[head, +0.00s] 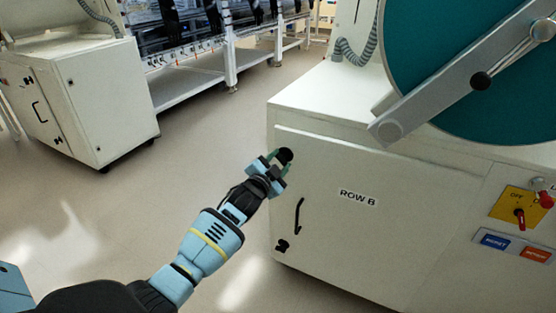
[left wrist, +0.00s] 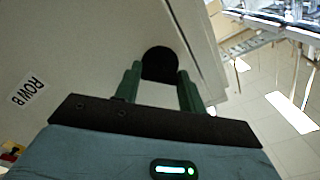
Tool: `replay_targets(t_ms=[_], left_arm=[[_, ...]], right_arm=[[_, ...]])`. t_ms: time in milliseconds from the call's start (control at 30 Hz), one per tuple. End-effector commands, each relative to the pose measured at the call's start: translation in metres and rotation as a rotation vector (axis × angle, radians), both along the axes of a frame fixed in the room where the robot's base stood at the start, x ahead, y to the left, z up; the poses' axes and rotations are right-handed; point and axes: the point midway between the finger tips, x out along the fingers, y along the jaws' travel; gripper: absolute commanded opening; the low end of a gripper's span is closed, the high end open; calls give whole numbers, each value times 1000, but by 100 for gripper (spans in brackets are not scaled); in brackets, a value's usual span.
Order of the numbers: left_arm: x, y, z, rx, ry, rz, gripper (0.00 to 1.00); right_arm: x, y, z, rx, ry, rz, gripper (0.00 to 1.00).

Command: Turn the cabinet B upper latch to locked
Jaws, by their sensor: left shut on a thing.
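The cabinet B door (head: 345,235), white and labelled "ROW B", is shut at the right of the head view. Its upper latch (head: 285,155) is a black round knob near the door's upper left corner. It also shows in the left wrist view (left wrist: 160,63), between the fingertips. My left gripper (head: 276,166) is shut on this latch; its green fingers (left wrist: 158,88) lie on either side of the knob. The fingers and hand hide part of the latch, and I cannot tell its turned position. My right gripper is not in view.
A black door handle (head: 298,216) and a lower black latch (head: 282,246) sit below my gripper. A yellow switch panel (head: 516,206) with a red knob is at the right. A large teal disc (head: 460,70) with a grey bar is above. Open floor (head: 200,140) lies left.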

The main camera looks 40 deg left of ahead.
Motion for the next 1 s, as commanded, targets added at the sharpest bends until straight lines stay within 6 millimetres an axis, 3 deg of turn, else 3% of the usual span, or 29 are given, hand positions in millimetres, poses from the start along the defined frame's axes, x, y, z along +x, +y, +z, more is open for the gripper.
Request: replay_targets(t_ms=[600, 1000], left_arm=[[0, 0, 0, 559, 90, 0, 17], [0, 0, 0, 766, 124, 1, 17]], right_arm=[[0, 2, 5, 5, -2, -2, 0], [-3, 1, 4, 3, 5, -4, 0]])
